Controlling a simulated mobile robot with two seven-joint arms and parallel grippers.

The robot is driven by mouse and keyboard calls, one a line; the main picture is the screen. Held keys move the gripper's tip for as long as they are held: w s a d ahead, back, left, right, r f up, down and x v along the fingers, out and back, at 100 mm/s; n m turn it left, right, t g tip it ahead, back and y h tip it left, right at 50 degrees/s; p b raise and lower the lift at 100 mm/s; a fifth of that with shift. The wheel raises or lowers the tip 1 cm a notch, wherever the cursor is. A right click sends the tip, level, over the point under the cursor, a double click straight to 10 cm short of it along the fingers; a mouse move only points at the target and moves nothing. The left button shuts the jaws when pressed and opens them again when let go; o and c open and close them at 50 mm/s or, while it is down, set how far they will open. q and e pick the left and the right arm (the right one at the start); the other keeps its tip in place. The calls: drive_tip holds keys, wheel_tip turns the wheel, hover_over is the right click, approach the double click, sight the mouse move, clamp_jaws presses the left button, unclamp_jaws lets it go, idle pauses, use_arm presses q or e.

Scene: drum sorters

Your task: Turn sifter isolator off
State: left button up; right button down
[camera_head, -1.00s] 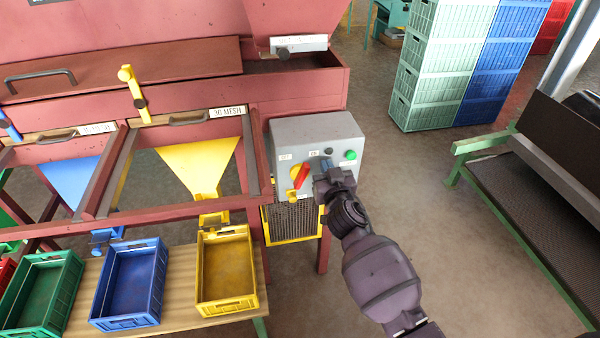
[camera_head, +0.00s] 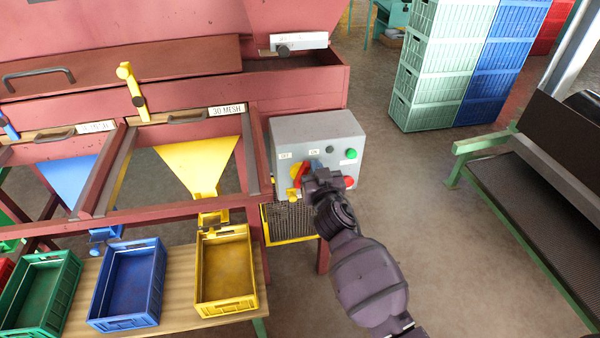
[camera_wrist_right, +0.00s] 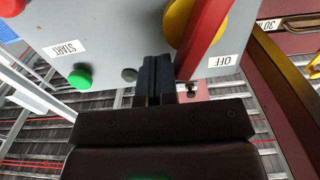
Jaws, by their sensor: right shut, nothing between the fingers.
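The sifter isolator is a red handle (camera_head: 304,172) on a yellow disc (camera_head: 294,171), on the front of a grey control box (camera_head: 322,128). The handle lies at a slant in the head view. The wrist view shows the red handle (camera_wrist_right: 207,32), the yellow disc (camera_wrist_right: 180,22) and an OFF label (camera_wrist_right: 222,61). My right gripper (camera_head: 315,165) is shut and empty, right beside the handle on its right in the head view. Its closed fingers (camera_wrist_right: 155,75) are close alongside the handle; I cannot tell whether they touch. The gripper hides part of the panel. My left gripper is out of view.
A green button (camera_head: 351,154), a dark button (camera_head: 329,149) and a red button (camera_head: 348,182) share the panel. Yellow (camera_head: 226,303), blue (camera_head: 124,322) and green bins stand on the bench at left. Stacked crates (camera_head: 430,60) stand behind. Floor right of the box is clear.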

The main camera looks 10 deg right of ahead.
drive_tip(key=shift+a, duration=0.4)
drive_tip(key=shift+s+a, duration=0.1)
drive_tip(key=shift+s, duration=0.5)
drive_tip(key=s+d+r+p, duration=0.1)
drive_tip(key=s+p, duration=0.1)
drive_tip(key=s, duration=0.3)
drive_tip(key=shift+s+d+p, duration=0.25)
drive_tip(key=shift+s+p, duration=0.1)
drive_tip(key=shift+s, duration=0.05)
